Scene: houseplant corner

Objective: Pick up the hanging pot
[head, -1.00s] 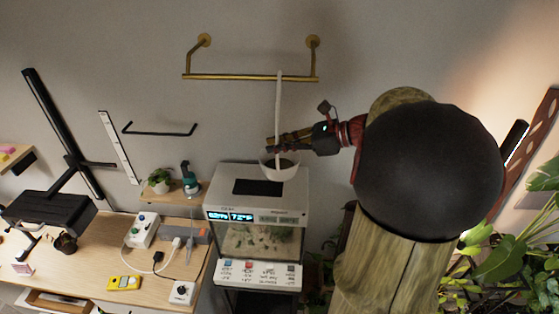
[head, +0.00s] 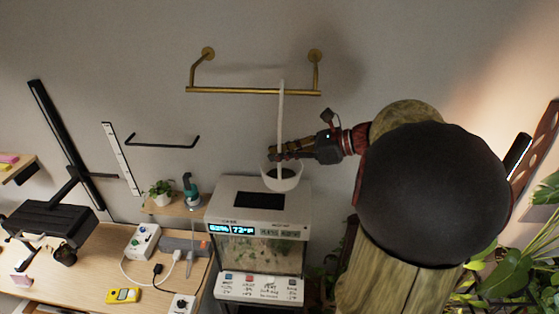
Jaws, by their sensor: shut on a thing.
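The hanging pot (head: 284,184) is a white bowl with dark soil inside and a long pale upright hanger (head: 281,115). It appears in front of and above the tank's lid. The hanger's top overlaps the brass wall rail (head: 235,90) and ends a little above it; I cannot tell whether it is hooked on. My gripper (head: 276,153) reaches in from the right and is shut on the hanging pot near its rim and hanger. The fingertips are dark and small, so the exact contact is hard to see.
A glass tank (head: 255,250) with a grey lid stands below the pot. A small shelf (head: 170,206) holds a potted plant (head: 161,193) and a teal-topped item. The desk (head: 90,262) at left carries several devices and cables. Leafy plants (head: 515,265) fill the lower right.

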